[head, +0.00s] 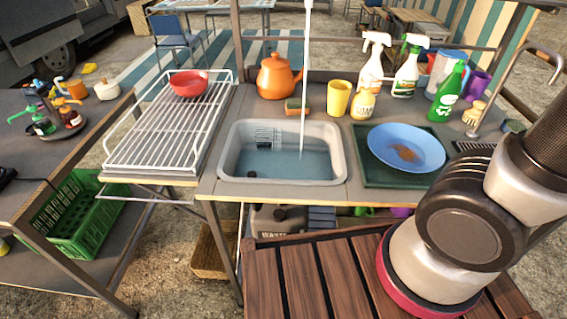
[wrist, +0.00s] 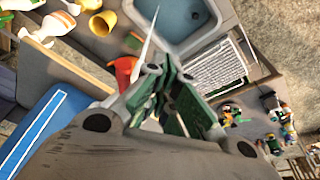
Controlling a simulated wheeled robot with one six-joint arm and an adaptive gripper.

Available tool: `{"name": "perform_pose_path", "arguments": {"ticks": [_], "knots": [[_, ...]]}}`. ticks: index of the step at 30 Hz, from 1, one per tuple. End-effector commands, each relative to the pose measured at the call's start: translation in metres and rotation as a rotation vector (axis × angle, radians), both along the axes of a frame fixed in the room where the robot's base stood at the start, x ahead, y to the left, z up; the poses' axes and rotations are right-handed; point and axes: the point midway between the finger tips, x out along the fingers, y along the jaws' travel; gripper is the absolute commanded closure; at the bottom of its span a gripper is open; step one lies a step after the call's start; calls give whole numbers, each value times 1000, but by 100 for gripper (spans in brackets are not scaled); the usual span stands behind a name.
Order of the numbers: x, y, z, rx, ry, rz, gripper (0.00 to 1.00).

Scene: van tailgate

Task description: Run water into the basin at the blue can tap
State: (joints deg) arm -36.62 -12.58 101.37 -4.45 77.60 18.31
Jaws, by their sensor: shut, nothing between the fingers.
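The basin (head: 335,179) is set in the counter in the head view, with bluish water (head: 275,163) in it. A thin pale stream (head: 303,90) comes down from above the picture and meets the water. The basin also shows at the top of the wrist view (wrist: 222,28), where the stream (wrist: 149,38) is a thin white streak. A blue body (wrist: 42,132), perhaps the can, lies at lower left there. An orange-red part (wrist: 124,72) shows beside my gripper (wrist: 172,90); I cannot tell if it is the tap or the kettle. My gripper is shut and empty.
A dish rack (head: 165,130) with a red bowl (head: 188,83) stands left of the basin. An orange kettle (head: 278,78), yellow cup (head: 339,98) and several bottles stand behind. A blue plate (head: 380,145) lies on a green tray (head: 368,175) at right.

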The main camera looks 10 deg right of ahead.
Motion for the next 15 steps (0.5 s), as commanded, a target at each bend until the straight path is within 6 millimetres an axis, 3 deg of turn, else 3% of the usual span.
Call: {"name": "perform_pose_path", "arguments": {"ticks": [15], "knots": [[27,-24,0,0,0,-3,100]]}}
